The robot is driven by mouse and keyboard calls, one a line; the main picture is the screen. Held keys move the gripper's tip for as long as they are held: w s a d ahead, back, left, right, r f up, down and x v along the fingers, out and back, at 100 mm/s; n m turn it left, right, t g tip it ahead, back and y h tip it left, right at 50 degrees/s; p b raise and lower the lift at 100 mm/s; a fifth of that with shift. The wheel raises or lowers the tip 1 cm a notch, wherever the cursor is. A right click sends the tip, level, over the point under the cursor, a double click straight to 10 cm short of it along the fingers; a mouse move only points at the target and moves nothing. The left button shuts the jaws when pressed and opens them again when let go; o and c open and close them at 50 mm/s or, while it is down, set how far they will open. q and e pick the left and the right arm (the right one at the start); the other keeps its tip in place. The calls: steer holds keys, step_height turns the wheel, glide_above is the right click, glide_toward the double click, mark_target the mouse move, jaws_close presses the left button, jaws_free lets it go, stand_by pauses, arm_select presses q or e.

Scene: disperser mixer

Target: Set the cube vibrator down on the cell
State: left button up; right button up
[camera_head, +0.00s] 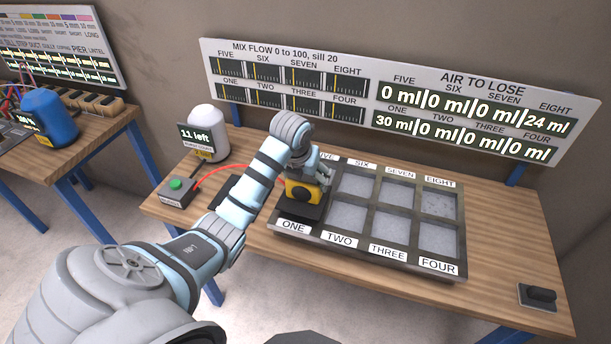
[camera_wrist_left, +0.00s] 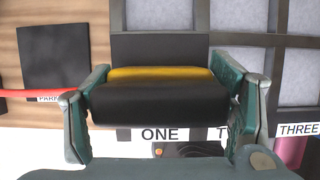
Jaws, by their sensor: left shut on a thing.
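My left gripper (camera_head: 314,176) is shut on the cube vibrator (camera_head: 302,193), a black and yellow block with a dark base. In the left wrist view, the vibrator (camera_wrist_left: 160,74) lies between both fingers. It is over cell ONE of the grey cell tray (camera_head: 338,238), just behind the ONE label, and hides most of that cell. I cannot tell whether its base touches the cell. Cells TWO, THREE and FOUR and the back row are uncovered, except FIVE, partly hidden by the gripper. My right gripper is not in view.
A red cable (camera_head: 222,171) runs from the green-button box (camera_head: 177,190) toward the vibrator. A black parking pad (camera_wrist_left: 55,62) lies left of the tray. A white vessel (camera_head: 207,120) stands behind. A dark switch (camera_head: 540,295) is at front right. The AIR TO LOSE board shows 30 ml for ONE.

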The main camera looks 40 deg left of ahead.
arm_select(q)
steer(key=shift+f+b, duration=0.5)
steer(key=shift+f, duration=0.25)
steer(key=o, duration=2)
steer(key=shift+o, duration=0.2)
steer(key=shift+s+r, duration=0.1)
steer(key=v, duration=0.3)
steer(key=shift+s+d, duration=0.1)
steer(key=shift+s, duration=0.1)
steer(key=s+d, duration=0.3)
steer(key=s, duration=0.8)
steer(key=shift+d, duration=0.3)
